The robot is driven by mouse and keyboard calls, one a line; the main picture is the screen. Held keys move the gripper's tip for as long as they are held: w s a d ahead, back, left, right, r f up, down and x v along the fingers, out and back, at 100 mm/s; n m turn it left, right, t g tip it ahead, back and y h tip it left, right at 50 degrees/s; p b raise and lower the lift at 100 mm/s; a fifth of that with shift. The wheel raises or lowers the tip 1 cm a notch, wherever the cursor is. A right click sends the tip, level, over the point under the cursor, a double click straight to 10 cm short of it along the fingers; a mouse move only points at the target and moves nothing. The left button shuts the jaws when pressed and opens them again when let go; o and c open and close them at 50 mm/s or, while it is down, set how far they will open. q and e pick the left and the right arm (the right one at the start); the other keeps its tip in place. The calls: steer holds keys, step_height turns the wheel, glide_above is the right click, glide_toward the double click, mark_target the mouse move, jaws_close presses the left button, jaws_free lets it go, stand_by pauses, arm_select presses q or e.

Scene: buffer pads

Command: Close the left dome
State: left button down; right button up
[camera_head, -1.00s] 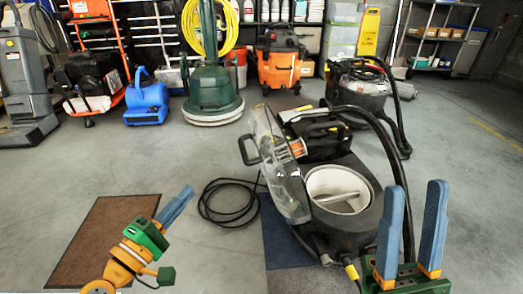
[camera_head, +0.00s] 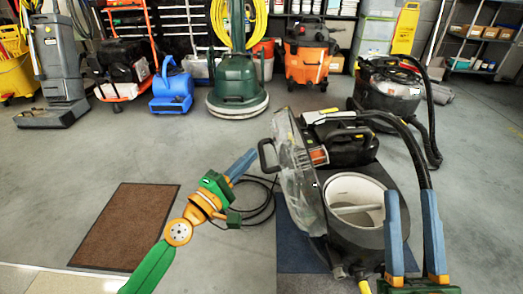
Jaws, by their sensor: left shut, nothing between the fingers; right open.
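A clear dome (camera_head: 297,170) stands tilted up, open, on the left side of a dark floor-cleaning machine (camera_head: 350,246). A black handle (camera_head: 267,157) sticks out from the dome's left side. Right of the dome, the round white-rimmed tank opening (camera_head: 354,202) is uncovered. I cannot tell the gap in depth. My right gripper (camera_head: 411,196) is open and upright at lower right, in front of the machine's right side.
A black cable (camera_head: 262,214) lies coiled on the floor behind my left gripper. A brown mat (camera_head: 125,226) lies at lower left and a dark blue mat (camera_head: 290,252) under the machine. A blue blower (camera_head: 172,90) and other machines stand behind. The middle floor is clear.

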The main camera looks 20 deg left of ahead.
mark_target(261, 161)
arm_select(q)
steer(key=d+p, duration=0.1)
steer(key=w+d+r, duration=0.1)
steer(key=shift+w+d+p, duration=0.15)
steer(key=shift+d+p, duration=0.25)
steer(key=shift+d, duration=0.1)
arm_select(e)
steer(key=w+f+m+g+h, duration=0.1)
steer(key=w+f+g+h, duration=0.2)
steer(key=f+g, duration=0.4)
steer(key=shift+w+d+f+g+h, duration=0.35)
steer(key=shift+w+f, duration=0.45)
steer(key=shift+f, duration=2.05)
steer(key=shift+d, duration=0.1)
